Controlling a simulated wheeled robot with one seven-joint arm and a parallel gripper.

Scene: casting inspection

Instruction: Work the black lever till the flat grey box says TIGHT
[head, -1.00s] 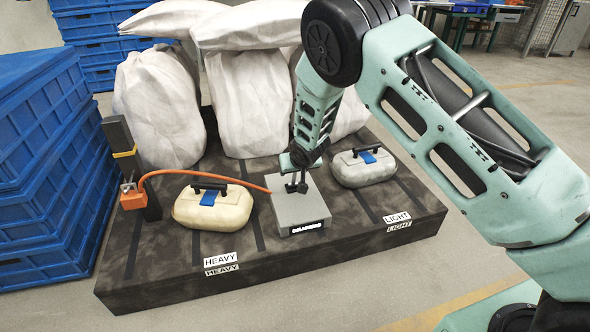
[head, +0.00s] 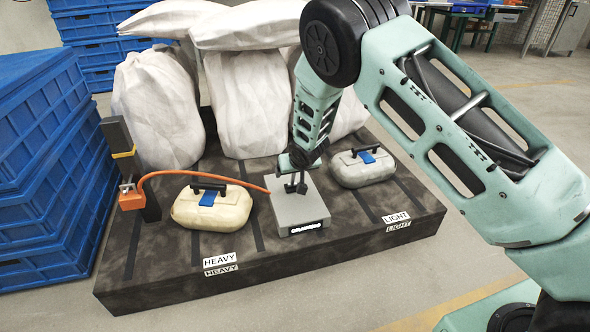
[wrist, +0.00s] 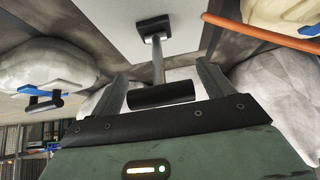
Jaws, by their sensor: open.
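The flat grey box (head: 300,212) sits on the dark platform, with a small display (head: 305,228) on its front edge; its lettering is too small to read surely. The black lever (wrist: 162,95) shows in the wrist view as a black crossbar on a metal stem. A black block (wrist: 153,27) is at the stem's far end, against the pale box face. My gripper (wrist: 162,80) is open, its fingers on either side of the stem and apart from it. In the head view my gripper (head: 297,172) hangs over the box and partly hides the lever.
An orange hose (head: 185,173) runs from an orange fitting (head: 131,197) on a black post to the box. A cream handled case (head: 212,208) lies by the HEAVY label, a grey one (head: 362,169) near LIGHT. White sacks (head: 160,105) stand behind; blue crates (head: 45,170) are at left.

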